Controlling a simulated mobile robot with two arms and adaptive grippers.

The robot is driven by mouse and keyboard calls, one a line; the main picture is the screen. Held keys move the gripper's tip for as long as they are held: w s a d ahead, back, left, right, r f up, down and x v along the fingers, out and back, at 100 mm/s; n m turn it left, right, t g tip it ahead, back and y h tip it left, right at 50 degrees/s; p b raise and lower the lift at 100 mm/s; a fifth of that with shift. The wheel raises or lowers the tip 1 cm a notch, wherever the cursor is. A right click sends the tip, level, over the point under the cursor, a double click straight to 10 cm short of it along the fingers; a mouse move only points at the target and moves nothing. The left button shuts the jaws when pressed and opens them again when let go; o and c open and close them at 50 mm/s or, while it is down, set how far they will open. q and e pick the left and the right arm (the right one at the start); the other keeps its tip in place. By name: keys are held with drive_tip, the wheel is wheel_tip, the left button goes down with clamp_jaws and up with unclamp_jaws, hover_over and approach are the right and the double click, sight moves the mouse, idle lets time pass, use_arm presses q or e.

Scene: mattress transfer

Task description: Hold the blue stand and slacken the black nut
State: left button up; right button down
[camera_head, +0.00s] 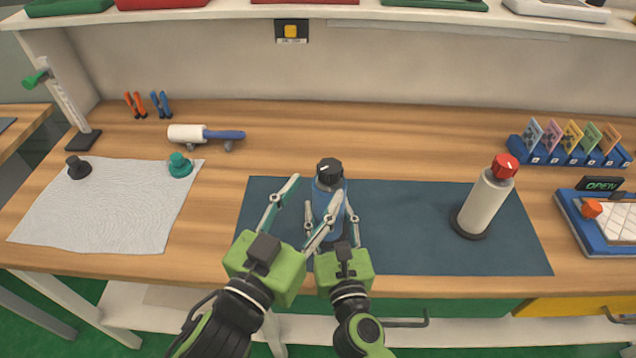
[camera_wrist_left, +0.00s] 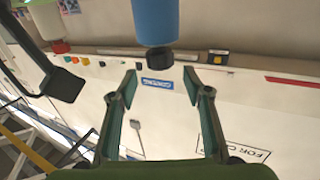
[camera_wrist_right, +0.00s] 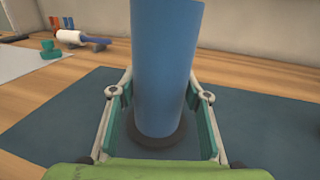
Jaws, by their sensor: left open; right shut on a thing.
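The blue stand (camera_head: 323,202) stands upright on the dark blue mat (camera_head: 400,208), with the black nut (camera_head: 328,168) on its top. My right gripper (camera_head: 332,208) is shut on the stand; in the right wrist view its fingers sit on both sides of the blue column (camera_wrist_right: 163,65), above its dark base. My left gripper (camera_head: 314,194) is open and empty, close by the stand's upper part. In the left wrist view the nut (camera_wrist_left: 158,59) shows just beyond and between the open fingertips, with the blue stand (camera_wrist_left: 156,20) at the top. No touch on the nut shows.
A white stand with a red knob (camera_head: 485,205) stands on the mat's right part. A blue tray (camera_head: 590,228) lies at the right edge. A white cloth (camera_head: 100,225) with black and green knobs lies on the left. A roller (camera_head: 195,134) lies behind. The mat between the stands is clear.

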sight(322, 174)
use_arm(q)
drive_tip(key=shift+s+a+m+g+h, duration=0.5)
drive_tip(key=shift+a+m+g+h, duration=1.45)
drive_tip(key=shift+a+h, duration=0.75)
drive_tip(key=x, duration=1.1)
drive_tip(key=shift+d, duration=0.3)
drive_tip(key=c, duration=1.1)
